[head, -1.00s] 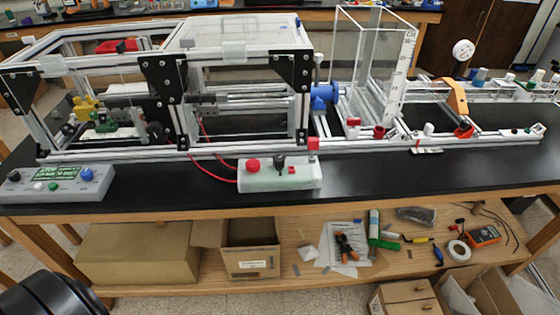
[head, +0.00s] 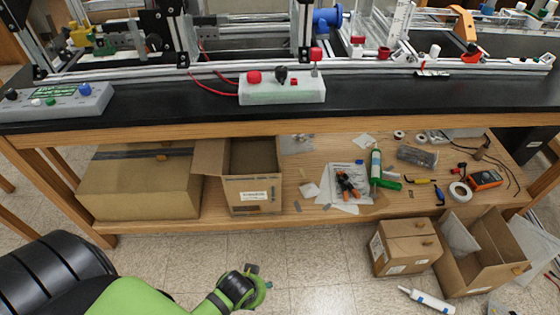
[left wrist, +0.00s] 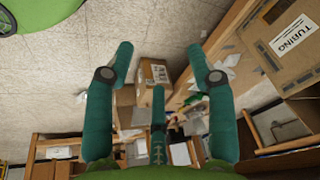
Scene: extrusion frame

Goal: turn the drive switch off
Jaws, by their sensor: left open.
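A pale control box (head: 282,92) sits at the front edge of the black bench top. It carries a red round button (head: 254,77), a black knob (head: 281,74) and a small red switch (head: 294,81). Which of these is the drive switch is not readable, nor is its setting. My left gripper (head: 256,286) is low in the head view, over the floor, in front of and well below the box. In the left wrist view its teal fingers (left wrist: 160,62) are spread wide with nothing between them. My right gripper is in neither view.
A grey panel (head: 62,103) with several buttons stands at the bench's left. The wooden bench edge (head: 350,126) and a lower shelf with cardboard boxes (head: 252,193) and tools lie between my gripper and the bench top. More boxes (head: 405,246) stand on the floor.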

